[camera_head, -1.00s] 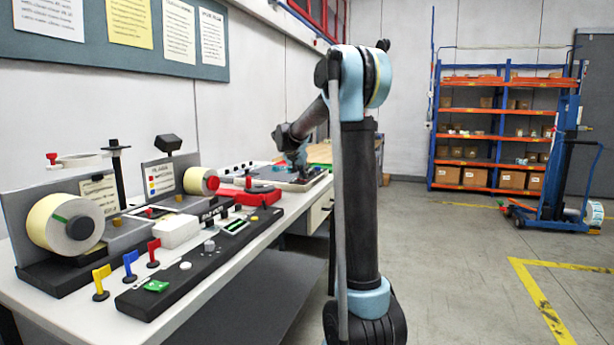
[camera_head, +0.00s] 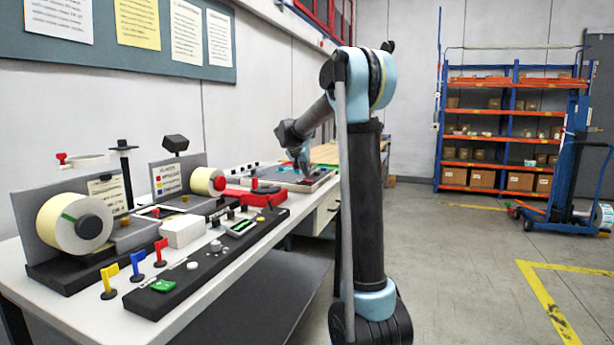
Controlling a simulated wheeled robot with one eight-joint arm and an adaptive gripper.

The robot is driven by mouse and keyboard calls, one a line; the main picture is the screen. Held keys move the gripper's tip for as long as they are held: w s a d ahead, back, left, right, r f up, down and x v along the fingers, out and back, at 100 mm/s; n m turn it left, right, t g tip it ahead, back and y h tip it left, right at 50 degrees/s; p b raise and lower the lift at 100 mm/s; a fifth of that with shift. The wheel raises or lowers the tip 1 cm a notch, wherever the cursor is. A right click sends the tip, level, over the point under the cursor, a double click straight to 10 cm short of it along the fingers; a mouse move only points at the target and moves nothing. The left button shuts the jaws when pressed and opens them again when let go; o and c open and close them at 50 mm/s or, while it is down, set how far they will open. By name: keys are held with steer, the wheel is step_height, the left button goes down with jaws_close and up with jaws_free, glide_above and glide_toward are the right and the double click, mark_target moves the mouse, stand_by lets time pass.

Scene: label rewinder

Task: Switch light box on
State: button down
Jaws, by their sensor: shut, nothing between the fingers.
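My gripper (camera_head: 304,172) is shut and empty, pointing down at or just above this box. At this distance I cannot tell whether its fingertips touch it. My gripper and wrist hide part of the box.
A label rewinder with a large roll (camera_head: 75,222) and a smaller roll (camera_head: 207,181) fills the near bench. A black control panel (camera_head: 210,262) runs along the front edge. A red tool (camera_head: 258,196) lies before the box.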

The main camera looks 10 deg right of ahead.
mark_target(308, 181)
step_height(308, 181, up, 3)
steer(key=shift+s+d+r, duration=0.1)
steer(key=shift+s+d, duration=0.05)
steer(key=d+v, duration=0.1)
steer(key=v, duration=0.8)
steer(key=shift+s, duration=0.55)
steer(key=shift+a, duration=0.1)
steer(key=s+d+f+n+g+y, duration=0.1)
steer(key=s+d+f, duration=0.3)
steer(key=s, duration=0.5)
steer(key=s+d+f+n+g, duration=0.1)
steer(key=s+f, duration=0.4)
steer(key=s, duration=0.4)
steer(key=s+d+f+g+y, duration=0.1)
steer(key=s+d+f, duration=0.3)
steer(key=s, duration=0.5)
steer(key=s+a+f+n+g+y, duration=0.2)
steer(key=s+f+n, duration=0.1)
steer(key=s+f, duration=1.7)
steer(key=shift+s+a+y, duration=0.3)
steer(key=shift+s+y, duration=0.1)
steer(key=shift+s, duration=0.8)
steer(key=shift+f, duration=0.1)
